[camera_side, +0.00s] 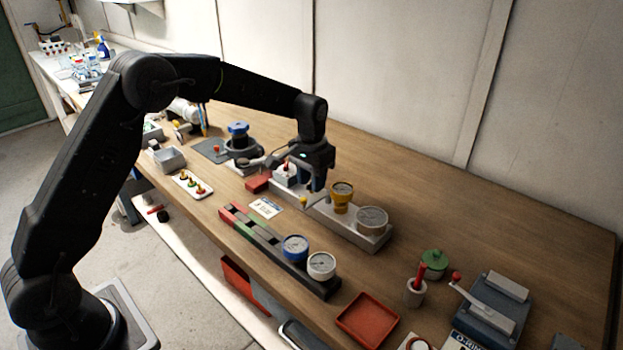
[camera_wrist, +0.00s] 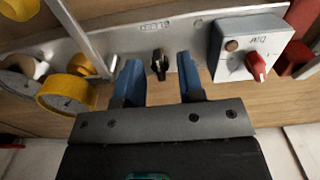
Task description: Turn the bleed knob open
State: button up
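A small black knob (camera_wrist: 160,64) stands on a light grey panel (camera_wrist: 205,30) with printed marks beside it in the wrist view. I take it for the bleed knob, but I cannot read its label. My gripper (camera_wrist: 159,59) is open, its two blue fingers pointing at the panel with the knob between them in the picture. No contact with the knob shows. In the side view my gripper (camera_side: 314,186) hangs over the panel, and the black knob is not clearly visible there.
A white box (camera_wrist: 238,43) with a red knob (camera_wrist: 257,66) stands right of my fingers. A yellow-rimmed gauge (camera_wrist: 66,95) stands to their left. In the side view, a blue gauge (camera_side: 295,247) and red tray (camera_side: 367,319) lie nearer the front edge.

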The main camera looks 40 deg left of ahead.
notch_tip(320, 180, up, 14)
dwell(0.6)
